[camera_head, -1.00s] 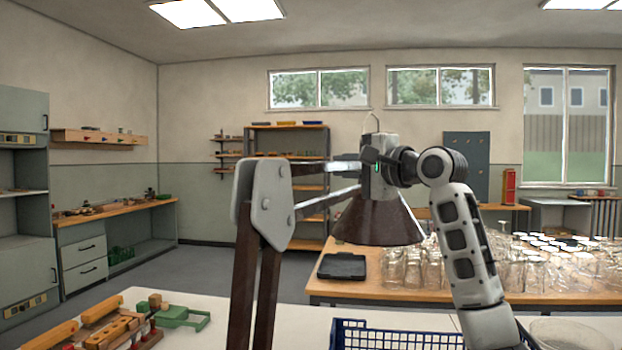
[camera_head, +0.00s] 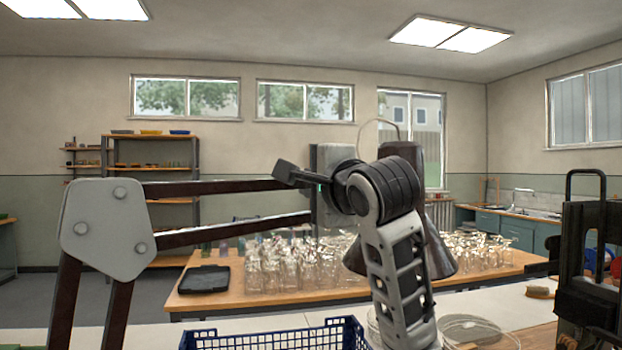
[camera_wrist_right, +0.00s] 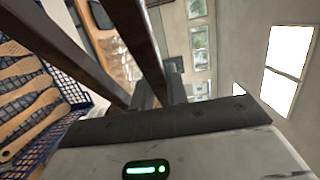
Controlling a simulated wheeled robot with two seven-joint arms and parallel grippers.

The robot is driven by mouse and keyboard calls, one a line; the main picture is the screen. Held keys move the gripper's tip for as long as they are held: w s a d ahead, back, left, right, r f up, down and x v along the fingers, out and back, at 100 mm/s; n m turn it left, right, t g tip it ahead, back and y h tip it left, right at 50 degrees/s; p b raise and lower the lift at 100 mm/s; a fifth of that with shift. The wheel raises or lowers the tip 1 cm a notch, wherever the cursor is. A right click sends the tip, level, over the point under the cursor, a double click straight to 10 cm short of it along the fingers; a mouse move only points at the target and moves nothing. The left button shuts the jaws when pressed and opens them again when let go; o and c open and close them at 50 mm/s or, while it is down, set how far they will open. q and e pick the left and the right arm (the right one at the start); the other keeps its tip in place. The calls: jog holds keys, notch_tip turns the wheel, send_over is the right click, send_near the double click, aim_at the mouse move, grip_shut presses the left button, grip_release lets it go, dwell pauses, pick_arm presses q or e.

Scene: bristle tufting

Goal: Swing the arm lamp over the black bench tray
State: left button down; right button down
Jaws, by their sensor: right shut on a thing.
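The arm lamp has dark brown twin bars (camera_head: 235,228), a grey elbow plate (camera_head: 108,228) at left and a dark conical shade (camera_head: 440,258), partly hidden behind my right arm. In the right wrist view, the lamp's bars (camera_wrist_right: 138,35) run up from the gripper (camera_wrist_right: 160,92). A flat black tray (camera_head: 203,280) lies on the wooden table, left of and beyond the shade. My left gripper is not in view.
A blue basket (camera_head: 275,338) stands in front; wooden handles (camera_wrist_right: 25,95) lie in it in the wrist view. Many glasses (camera_head: 300,262) cover the wooden table (camera_head: 175,304) behind. A black machine (camera_head: 590,265) stands at right on the white bench, beside a coil (camera_head: 480,328).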

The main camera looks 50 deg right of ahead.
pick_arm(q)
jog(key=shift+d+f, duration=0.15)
pick_arm(e)
jog(key=shift+s, duration=0.55)
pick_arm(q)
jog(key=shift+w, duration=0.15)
pick_arm(e)
jog(key=c, duration=1.4)
grip_release()
pick_arm(q)
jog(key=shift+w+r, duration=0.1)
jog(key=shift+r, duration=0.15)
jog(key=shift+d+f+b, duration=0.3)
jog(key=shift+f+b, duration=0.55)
jog(key=shift+b, duration=0.95)
pick_arm(e)
jog(key=shift+a+v, duration=0.15)
jog(key=shift+v, duration=3.85)
jog(key=shift+a+v, duration=0.1)
jog(key=shift+v, duration=3.9)
